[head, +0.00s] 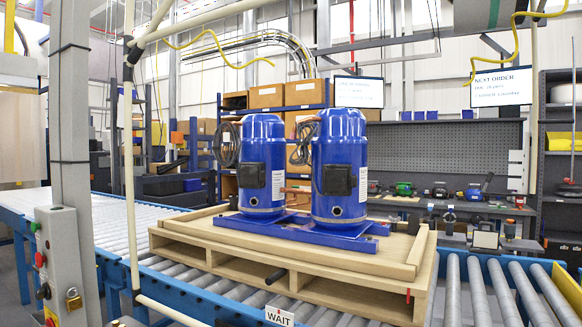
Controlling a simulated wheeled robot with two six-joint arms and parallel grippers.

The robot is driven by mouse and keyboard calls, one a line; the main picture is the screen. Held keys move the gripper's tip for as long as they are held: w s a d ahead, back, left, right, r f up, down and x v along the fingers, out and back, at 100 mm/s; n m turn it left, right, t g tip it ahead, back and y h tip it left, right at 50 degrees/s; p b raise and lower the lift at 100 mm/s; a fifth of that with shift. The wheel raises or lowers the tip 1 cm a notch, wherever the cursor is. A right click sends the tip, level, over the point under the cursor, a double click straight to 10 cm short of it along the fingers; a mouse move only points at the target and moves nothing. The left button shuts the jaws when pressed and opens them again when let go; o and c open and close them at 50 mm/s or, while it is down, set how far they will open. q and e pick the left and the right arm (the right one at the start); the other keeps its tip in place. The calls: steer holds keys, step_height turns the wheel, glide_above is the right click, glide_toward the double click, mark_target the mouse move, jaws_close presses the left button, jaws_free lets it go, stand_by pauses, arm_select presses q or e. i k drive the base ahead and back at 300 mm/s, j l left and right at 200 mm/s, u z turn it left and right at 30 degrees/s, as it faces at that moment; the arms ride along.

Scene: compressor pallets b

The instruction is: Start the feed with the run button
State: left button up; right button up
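A grey control box (68,265) stands upright at the left edge. A green button (35,226) sits near the top of its left side, seen edge-on. A red button (39,258) is below it, and a darker control (43,291) is lower still. A red button on yellow (50,317) shows at the bottom edge. No run label is readable; the green button may be the run button. A brass round fitting (73,299) is on the front face. Neither of my grippers shows in the head view.
A wooden pallet (240,265) with two blue compressors (262,165) (338,170) rests on the roller conveyor (480,290). A WAIT sign (279,316) stands at the front. A pale pole (131,190) rises right of the control box. Shelves and a tool bench are behind.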

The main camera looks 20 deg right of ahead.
mark_target(34, 227)
steer(key=i+z, duration=0.25)
steer(key=i, duration=0.2)
steer(key=i+j+z, duration=0.25)
steer(key=i, duration=0.25)
steer(key=i+j+z, duration=0.25)
steer(key=i, duration=0.2)
